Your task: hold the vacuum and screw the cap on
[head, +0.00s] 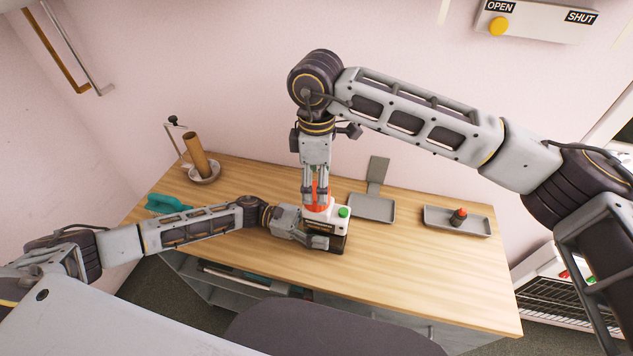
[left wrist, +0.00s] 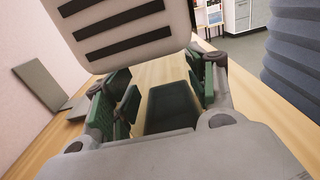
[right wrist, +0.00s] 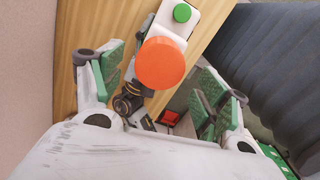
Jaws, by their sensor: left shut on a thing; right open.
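The vacuum (head: 324,228) is a white and dark boxy body with a green button (head: 343,212), standing near the middle of the table. My left gripper (head: 314,239) is shut on its lower part from the left. The left wrist view shows its white slotted side (left wrist: 122,32) close up. The orange cap (head: 319,192) is at the top of the vacuum; its round top faces the right wrist camera (right wrist: 162,62). My right gripper (head: 316,198) points down over the cap, open, with its green-padded fingers on either side. I cannot tell whether the cap is seated.
A grey tray (head: 372,217) lies behind the vacuum. Another tray (head: 435,222) at the right holds a small dark red-topped item (head: 459,215). A roll holder (head: 197,157) and teal object (head: 166,203) are at the left. A chair (head: 315,328) stands in front.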

